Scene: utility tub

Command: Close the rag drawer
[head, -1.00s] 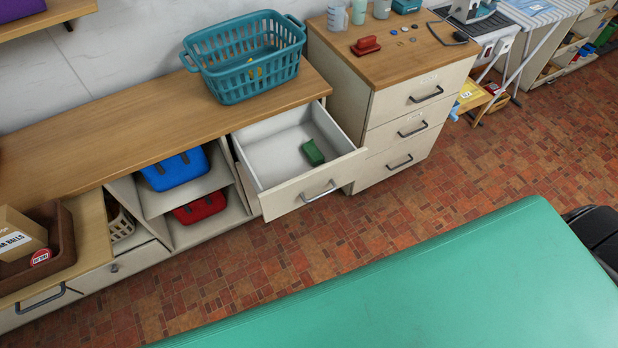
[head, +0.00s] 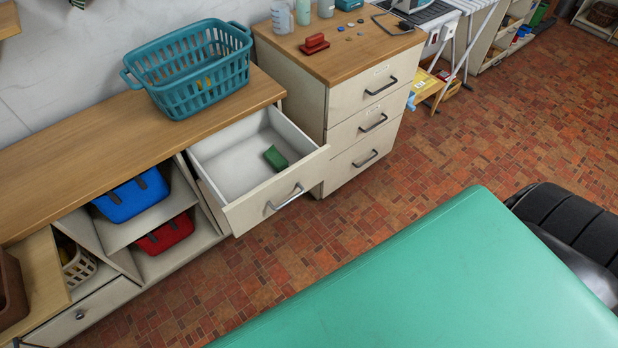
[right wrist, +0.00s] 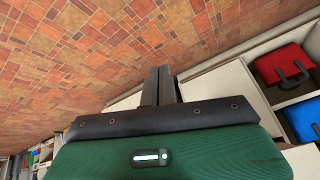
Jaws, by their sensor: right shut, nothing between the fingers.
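An open drawer (head: 272,205) with a cream front and a grey bar handle sticks out from under the wooden counter in the head view. A small green block-like item (head: 275,157) lies inside it; I cannot tell what it is. My right gripper (right wrist: 160,72) shows in the right wrist view, with its dark fingers together and empty. The floor and parts of the cabinets lie beyond the fingers, and I see no contact with the drawer. My left gripper is in neither view.
A teal basket (head: 190,75) stands on the counter (head: 70,150). A cabinet (head: 365,115) with three closed drawers is right of the open drawer. Blue (head: 131,196) and red (head: 165,233) bins sit on shelves at its left. The tiled floor (head: 455,150) in front is clear.

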